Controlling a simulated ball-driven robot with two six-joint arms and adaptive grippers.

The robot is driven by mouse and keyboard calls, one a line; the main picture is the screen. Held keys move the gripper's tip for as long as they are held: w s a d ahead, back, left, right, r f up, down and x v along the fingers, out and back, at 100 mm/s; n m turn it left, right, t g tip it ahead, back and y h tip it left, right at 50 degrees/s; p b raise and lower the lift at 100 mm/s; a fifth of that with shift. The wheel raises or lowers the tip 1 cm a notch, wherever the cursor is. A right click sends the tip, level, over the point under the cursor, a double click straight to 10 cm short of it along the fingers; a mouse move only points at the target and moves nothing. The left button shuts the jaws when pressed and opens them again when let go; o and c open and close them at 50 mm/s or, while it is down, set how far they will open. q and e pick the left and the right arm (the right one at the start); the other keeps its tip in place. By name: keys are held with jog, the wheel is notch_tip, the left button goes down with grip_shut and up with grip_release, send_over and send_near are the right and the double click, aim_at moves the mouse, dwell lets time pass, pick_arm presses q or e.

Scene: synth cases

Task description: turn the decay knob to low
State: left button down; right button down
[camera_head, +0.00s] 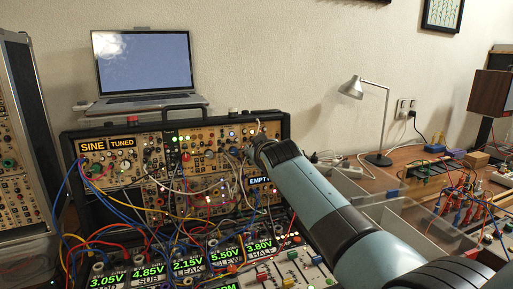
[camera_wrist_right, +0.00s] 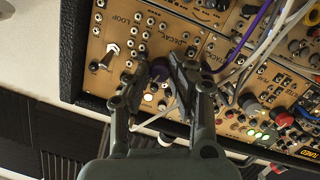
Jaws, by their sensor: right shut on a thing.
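The decay knob (camera_wrist_right: 158,72) is a small dark, purplish knob on a tan synth panel in the right wrist view, below the printed word DECAY. My right gripper (camera_wrist_right: 160,67) has its two dark fingers on either side of the knob and is shut on it. The fingers hide part of the knob, and I cannot read its pointer. In the head view my right arm reaches from the lower right to the upper right of the synth case (camera_head: 284,127); its fingers and the knob are hidden there. My left gripper is not in view.
Patch cables (camera_wrist_right: 252,38) hang close to the right finger. A silver toggle switch (camera_wrist_right: 104,58) is left of the gripper. In the head view a laptop (camera_head: 143,62) stands behind the case, with a desk lamp (camera_head: 371,120) and clear bins at right.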

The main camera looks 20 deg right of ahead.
jog(key=shift+f+n+h, duration=0.15)
jog(key=shift+n+h, duration=0.15)
jog(key=shift+n, duration=1.1)
jog(key=c, duration=1.2)
grip_release()
jog(key=shift+a, duration=0.1)
jog(key=v, duration=0.7)
jog(key=shift+s, duration=0.3)
